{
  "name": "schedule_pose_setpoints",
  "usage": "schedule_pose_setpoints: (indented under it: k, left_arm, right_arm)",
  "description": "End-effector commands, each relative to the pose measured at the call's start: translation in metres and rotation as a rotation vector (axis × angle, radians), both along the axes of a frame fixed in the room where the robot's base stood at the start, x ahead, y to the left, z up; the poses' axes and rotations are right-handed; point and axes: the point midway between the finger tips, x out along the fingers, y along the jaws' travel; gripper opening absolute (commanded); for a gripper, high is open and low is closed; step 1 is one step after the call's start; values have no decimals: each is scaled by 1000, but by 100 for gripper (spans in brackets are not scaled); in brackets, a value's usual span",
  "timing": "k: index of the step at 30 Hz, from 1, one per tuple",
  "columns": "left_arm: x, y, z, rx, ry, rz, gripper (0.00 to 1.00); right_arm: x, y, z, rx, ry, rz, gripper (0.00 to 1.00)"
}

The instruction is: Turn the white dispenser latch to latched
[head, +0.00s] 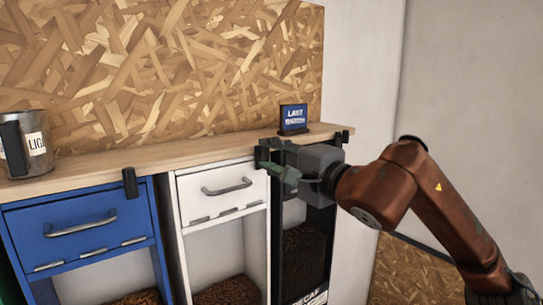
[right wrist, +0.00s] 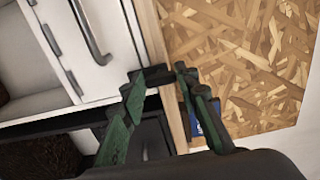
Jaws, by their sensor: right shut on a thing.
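The white dispenser (head: 221,193) is the middle unit under the wooden counter, with a grey bar handle on its front. Its white front (right wrist: 107,45) also shows in the right wrist view. My right gripper (head: 272,160) is at the dispenser's upper right corner, by the counter edge. In the right wrist view its green fingers (right wrist: 160,75) are closed around the small black latch (right wrist: 156,74). The fingers hide most of the latch in the head view, so its exact angle cannot be told. My left gripper is out of view.
The blue dispenser (head: 75,212) on the left has its own black latch (head: 130,183). A dark dispenser (head: 305,250) stands on the right, partly behind my gripper. A metal mug (head: 26,145) and a small blue sign (head: 293,118) stand on the counter (head: 190,148).

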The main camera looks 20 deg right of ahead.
Motion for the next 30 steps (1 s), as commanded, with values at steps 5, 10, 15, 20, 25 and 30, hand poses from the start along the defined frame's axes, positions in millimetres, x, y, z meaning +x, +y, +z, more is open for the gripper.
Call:
schedule_pose_setpoints:
  k: [5,10,15,20,25,30]
  left_arm:
    - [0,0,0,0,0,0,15]
    - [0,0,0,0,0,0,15]
    - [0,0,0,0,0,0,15]
    - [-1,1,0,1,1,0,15]
    - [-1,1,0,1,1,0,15]
    - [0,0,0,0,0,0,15]
  right_arm:
    - [0,0,-1,-1,1,0,37]
    - [0,0,0,0,1,0,46]
    - [0,0,0,0,1,0,46]
    - [-5,-3,0,0,0,-1,46]
    - [-30,-12,1,-1,-4,-3,46]
    - [-63,-25,0,-2,-2,-4,46]
